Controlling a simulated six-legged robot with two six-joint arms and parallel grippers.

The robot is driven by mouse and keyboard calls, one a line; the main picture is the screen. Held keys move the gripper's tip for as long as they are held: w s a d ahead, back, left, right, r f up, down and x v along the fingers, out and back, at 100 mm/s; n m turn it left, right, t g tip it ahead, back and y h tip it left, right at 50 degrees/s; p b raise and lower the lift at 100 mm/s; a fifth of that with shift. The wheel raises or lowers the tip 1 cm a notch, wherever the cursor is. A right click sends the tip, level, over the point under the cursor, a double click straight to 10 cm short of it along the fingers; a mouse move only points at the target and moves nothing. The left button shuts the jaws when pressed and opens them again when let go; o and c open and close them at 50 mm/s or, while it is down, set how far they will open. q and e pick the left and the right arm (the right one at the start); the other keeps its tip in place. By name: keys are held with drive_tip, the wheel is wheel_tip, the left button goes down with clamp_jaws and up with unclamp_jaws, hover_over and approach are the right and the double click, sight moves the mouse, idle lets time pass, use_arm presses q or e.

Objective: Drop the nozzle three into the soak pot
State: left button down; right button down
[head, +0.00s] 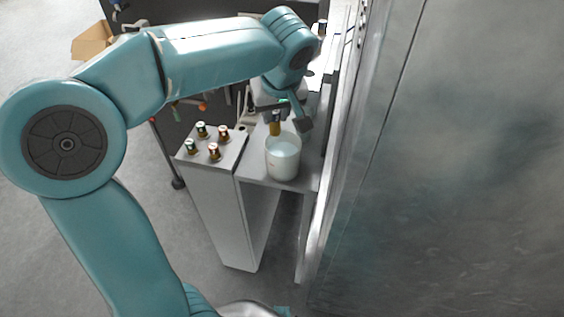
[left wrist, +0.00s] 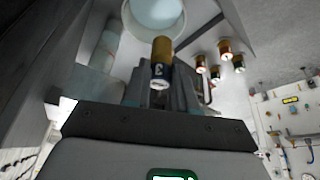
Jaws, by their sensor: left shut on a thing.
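Nozzle three (head: 275,127) is a brass piece with a dark band, held in my left gripper (head: 285,114). In the left wrist view the nozzle (left wrist: 160,64) shows a pale figure 3 on the dark band. The soak pot (head: 283,165) is a white open-topped cup with pale blue-white contents, standing on a narrow grey ledge. In the head view the nozzle hangs over the pot's back rim area, its lower end close to the opening. The pot also shows at the top of the left wrist view (left wrist: 157,12). My right gripper is out of view.
Several other nozzles (head: 214,152) stand upright on a grey stand (head: 213,170) left of the pot. A large grey metal panel (head: 450,160) rises close on the right. A cardboard box (head: 92,40) lies on the floor at the back left.

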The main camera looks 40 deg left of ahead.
use_arm(q)
drive_tip(key=c, duration=0.8)
unclamp_jaws()
drive_tip(key=shift+r, duration=0.1)
drive_tip(key=p+v, duration=0.4)
drive_tip(key=v, duration=1.2)
drive_tip(key=shift+s, duration=0.1)
